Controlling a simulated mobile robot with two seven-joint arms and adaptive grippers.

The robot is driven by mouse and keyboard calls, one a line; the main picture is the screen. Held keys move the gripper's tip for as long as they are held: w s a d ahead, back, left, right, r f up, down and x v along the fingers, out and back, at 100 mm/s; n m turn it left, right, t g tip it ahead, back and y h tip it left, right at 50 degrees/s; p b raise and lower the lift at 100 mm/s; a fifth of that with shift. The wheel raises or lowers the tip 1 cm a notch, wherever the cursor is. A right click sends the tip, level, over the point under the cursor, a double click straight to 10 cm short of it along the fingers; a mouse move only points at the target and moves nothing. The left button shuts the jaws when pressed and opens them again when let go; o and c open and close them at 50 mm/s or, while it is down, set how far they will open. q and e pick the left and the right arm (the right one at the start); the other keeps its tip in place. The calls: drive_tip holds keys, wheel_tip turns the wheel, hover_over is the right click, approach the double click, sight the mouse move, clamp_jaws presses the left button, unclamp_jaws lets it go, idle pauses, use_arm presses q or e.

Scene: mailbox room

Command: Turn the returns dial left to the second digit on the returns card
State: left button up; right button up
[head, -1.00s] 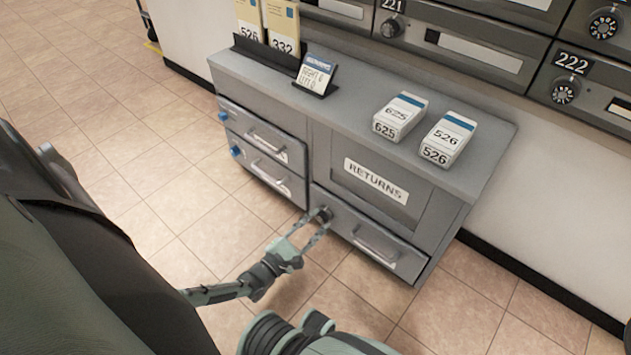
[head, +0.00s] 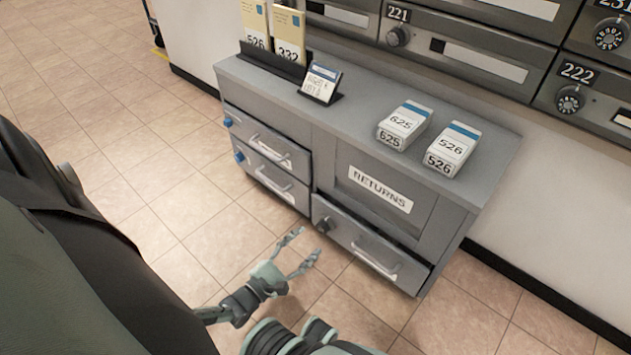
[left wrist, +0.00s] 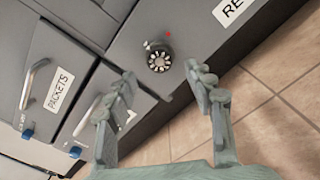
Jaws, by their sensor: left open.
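The returns dial (head: 325,225) is a small dark knob at the left end of the drawer front below the RETURNS label (head: 380,189). In the left wrist view the dial (left wrist: 159,61) shows a ring of light marks and a red dot above right of it. Its digits are too small to read. My left gripper (head: 301,253) is open and empty, in front of the dial and apart from it. Its fingers (left wrist: 163,86) stand to either side below the dial in the wrist view. The returns card (head: 320,82) leans in a dark stand on the cabinet top; its writing is not legible. My right gripper is not seen.
The returns drawer has a bar handle (head: 375,262) right of the dial. Two boxes marked 625 (head: 403,125) and 526 (head: 452,149) stand on the grey cabinet top (head: 350,112). Two drawers with blue knobs (head: 239,157) are at left. Tiled floor (head: 180,200) in front is clear.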

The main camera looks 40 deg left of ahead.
use_arm(q)
drive_tip(key=s, duration=0.6)
drive_tip(key=shift+a, duration=0.25)
drive_tip(key=shift+s, duration=0.1)
drive_tip(key=s+a, duration=0.1)
drive_tip(key=s, duration=1)
drive_tip(key=shift+s, duration=0.4)
